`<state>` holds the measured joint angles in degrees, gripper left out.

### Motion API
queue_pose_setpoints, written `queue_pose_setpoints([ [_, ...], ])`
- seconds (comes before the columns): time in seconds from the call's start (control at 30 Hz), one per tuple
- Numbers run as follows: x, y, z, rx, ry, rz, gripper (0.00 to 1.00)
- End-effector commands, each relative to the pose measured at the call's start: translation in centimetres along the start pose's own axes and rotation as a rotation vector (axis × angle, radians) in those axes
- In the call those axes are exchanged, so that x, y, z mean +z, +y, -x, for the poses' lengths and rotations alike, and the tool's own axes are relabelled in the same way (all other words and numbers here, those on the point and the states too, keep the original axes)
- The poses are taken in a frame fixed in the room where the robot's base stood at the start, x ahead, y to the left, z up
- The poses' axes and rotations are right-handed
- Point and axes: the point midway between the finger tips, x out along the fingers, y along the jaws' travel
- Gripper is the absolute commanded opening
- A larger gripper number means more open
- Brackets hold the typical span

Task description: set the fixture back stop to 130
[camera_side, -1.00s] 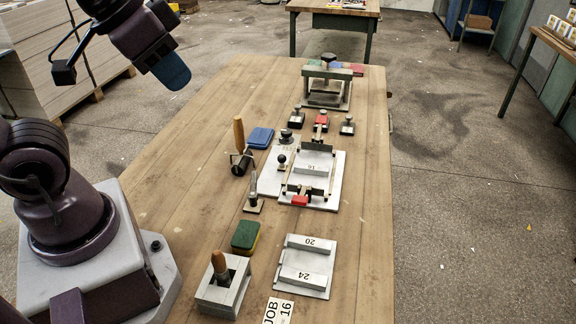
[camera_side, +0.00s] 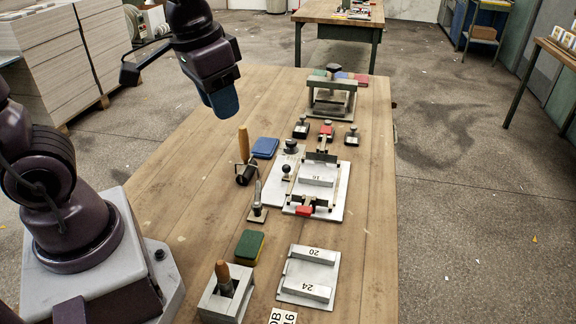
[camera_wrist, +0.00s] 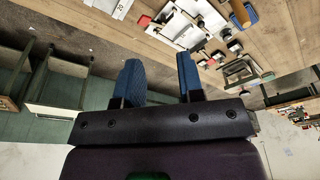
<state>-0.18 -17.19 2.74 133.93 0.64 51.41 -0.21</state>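The fixture (camera_side: 336,200) is a pale metal plate on the table, with a block marked 16 (camera_side: 318,176) on it. A dark bar, seemingly the back stop (camera_side: 320,157), crosses its far end. A red-handled clamp (camera_side: 304,211) is at the near end and another red handle (camera_side: 326,132) at the far end. A black knob (camera_side: 291,147) and a smaller ball knob (camera_side: 286,170) are at the left plate. Any scale reading is too small to tell. My gripper (camera_side: 222,100) hangs above the table, left of the fixture. In the wrist view, my gripper (camera_wrist: 161,85) has its blue fingers apart, with nothing between them.
A roller with wooden handle (camera_side: 245,160), a blue pad (camera_side: 265,148) and an upright tool (camera_side: 257,205) stand left of the fixture. A press (camera_side: 331,97) stands behind it. Nearer are a green pad (camera_side: 249,246), blocks marked 20 and 24 (camera_side: 306,290), and a holder (camera_side: 226,298).

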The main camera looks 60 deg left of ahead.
Motion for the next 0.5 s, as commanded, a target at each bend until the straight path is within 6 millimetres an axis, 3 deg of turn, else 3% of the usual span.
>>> queue_pose_setpoints([
  [0.2, -5.3, -2.0, -5.6, -0.042, -0.154, 0.052, 0.35],
  [0.5, -11.2, -5.6, -15.4, -0.143, -0.282, 0.102, 0.35],
])
